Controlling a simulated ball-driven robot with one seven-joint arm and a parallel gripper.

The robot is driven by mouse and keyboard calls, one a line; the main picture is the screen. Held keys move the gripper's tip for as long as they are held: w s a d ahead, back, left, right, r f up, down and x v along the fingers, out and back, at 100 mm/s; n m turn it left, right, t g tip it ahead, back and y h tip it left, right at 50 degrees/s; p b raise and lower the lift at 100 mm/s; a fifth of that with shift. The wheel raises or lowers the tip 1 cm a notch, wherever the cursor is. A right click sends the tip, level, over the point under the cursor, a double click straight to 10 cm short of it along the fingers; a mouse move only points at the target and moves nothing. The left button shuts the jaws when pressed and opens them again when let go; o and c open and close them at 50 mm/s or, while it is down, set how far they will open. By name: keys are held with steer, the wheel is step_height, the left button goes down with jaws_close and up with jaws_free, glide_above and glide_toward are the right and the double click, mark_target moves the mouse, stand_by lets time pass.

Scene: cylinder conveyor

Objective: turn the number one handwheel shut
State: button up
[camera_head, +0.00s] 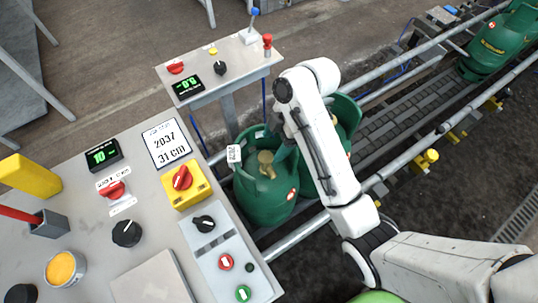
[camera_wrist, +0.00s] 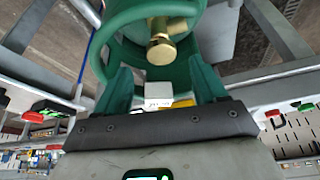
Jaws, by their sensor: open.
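A green gas cylinder (camera_head: 264,205) stands upright on the conveyor beside the control desk. A brass valve (camera_head: 266,163) sits inside its collar and also shows in the wrist view (camera_wrist: 160,48). I cannot make out a handwheel marked with number one. My gripper (camera_head: 281,146) is at the cylinder's top, partly hidden by my arm. In the wrist view its two green fingers (camera_wrist: 160,75) are apart, with the brass valve beyond the gap between them. A small white tag (camera_head: 234,154) is at the collar's left side.
The grey control desk (camera_head: 145,225) with knobs and displays fills the left. A smaller panel (camera_head: 222,72) stands behind it. Another green cylinder (camera_head: 345,115) stands just behind the first, and one (camera_head: 495,45) is far up the conveyor. Rails (camera_head: 390,95) flank the conveyor.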

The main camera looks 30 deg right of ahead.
mark_target(267, 156)
steer(key=shift+x, duration=2.45)
steer(key=shift+s, duration=0.1)
steer(key=c, duration=1.1)
steer(key=shift+o, duration=0.2)
steer(key=shift+r+m, duration=0.1)
steer(key=shift+m, duration=0.2)
